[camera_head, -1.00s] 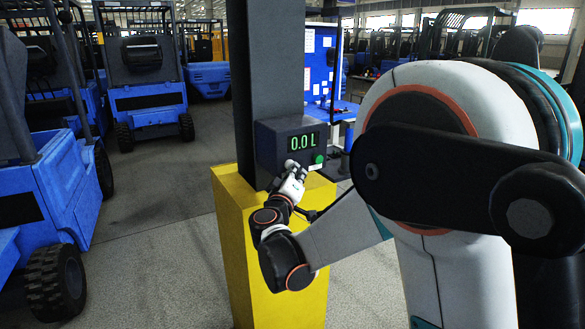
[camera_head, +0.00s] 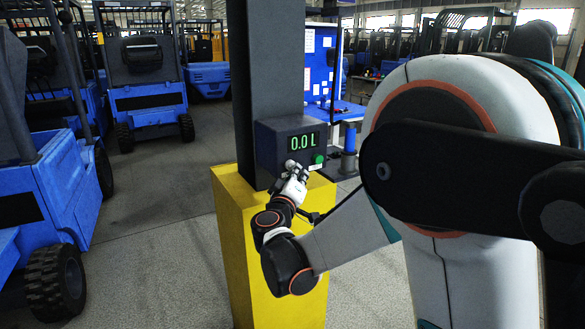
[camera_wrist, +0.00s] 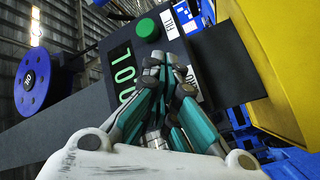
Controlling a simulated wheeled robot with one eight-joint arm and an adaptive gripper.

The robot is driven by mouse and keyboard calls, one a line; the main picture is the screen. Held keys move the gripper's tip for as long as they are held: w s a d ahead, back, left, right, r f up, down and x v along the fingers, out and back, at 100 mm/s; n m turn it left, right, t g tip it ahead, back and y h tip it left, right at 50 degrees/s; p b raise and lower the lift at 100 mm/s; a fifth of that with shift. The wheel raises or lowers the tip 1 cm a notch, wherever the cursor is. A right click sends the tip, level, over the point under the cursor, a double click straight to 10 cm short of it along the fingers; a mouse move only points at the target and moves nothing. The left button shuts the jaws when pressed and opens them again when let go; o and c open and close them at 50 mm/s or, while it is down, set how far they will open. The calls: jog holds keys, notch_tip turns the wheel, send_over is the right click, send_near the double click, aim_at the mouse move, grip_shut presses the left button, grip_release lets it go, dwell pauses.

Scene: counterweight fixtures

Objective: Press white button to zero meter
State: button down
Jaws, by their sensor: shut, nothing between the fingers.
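The meter (camera_head: 268,141) is a dark box on a column, and its green display (camera_head: 304,142) reads 0.0 L. The display also shows, turned on its side, in the wrist view (camera_wrist: 121,75). A green button (camera_head: 319,158) sits at the lower right of the meter's face; it is plain in the wrist view (camera_wrist: 146,28), clear of my fingers. My gripper (camera_head: 292,165) is shut and empty, its fingertips (camera_wrist: 168,62) at the lower part of the face.
The meter stands above a yellow pedestal (camera_head: 232,215), against a dark column (camera_head: 268,70). White labels (camera_wrist: 169,25) are on the face beside the green button. Blue forklifts (camera_head: 145,75) stand at the left and back. The floor (camera_head: 165,215) left of the pedestal is clear.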

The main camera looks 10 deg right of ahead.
jog(key=shift+s+d, duration=0.15)
jog(key=shift+s, duration=0.4)
jog(key=s, duration=0.1)
jog(key=s+d, duration=0.1)
jog(key=s, duration=0.2)
jog(key=shift+s+d, duration=0.25)
jog(key=shift+s, duration=0.1)
dwell(0.5)
